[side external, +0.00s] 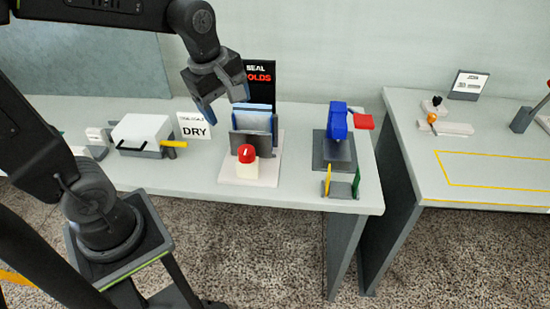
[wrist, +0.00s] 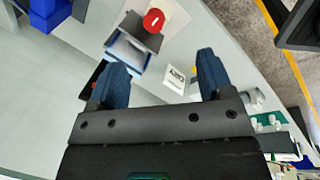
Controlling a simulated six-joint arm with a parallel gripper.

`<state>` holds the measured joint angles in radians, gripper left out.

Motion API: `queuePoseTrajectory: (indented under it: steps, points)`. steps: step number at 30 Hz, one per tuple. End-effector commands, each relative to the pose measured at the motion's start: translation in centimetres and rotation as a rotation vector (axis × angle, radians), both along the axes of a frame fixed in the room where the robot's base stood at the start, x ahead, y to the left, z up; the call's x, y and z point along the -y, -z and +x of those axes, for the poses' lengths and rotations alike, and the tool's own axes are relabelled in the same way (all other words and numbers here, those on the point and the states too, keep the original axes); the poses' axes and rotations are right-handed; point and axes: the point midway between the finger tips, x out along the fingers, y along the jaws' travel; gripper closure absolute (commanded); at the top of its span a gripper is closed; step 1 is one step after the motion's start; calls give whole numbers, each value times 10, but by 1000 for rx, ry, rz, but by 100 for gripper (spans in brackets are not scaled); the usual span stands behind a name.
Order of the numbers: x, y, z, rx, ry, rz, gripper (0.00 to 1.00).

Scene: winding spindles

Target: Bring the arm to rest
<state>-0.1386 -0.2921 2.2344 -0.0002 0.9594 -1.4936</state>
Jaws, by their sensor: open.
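My gripper (side external: 224,108) is raised above the table, close to the holder with blue-grey panels. It is open, and nothing shows between its fingers. In the wrist view my gripper (wrist: 160,80) has its two blue fingers spread well apart, with the table top below them.
On the table (side external: 300,187) stand a panel holder (side external: 253,122), a red-capped white block (side external: 247,161), a "DRY" sign (side external: 194,126), a white box with a yellow handle (side external: 143,130) and a blue device (side external: 338,122). A second table (side external: 405,120) stands right, across a gap.

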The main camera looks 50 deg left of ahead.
Motion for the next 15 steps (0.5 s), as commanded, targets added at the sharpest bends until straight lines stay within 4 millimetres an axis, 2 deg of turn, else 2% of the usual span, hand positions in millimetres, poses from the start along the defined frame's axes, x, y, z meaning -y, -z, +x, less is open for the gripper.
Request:
queuePoseTrajectory:
  steps: [3, 9, 15]
  points:
    - [11, -8, -20, 47, 334, 90, 26]
    - [26, -15, -51, 115, 882, 275, 26]
    - [36, -16, -74, 158, 1318, 458, 26]
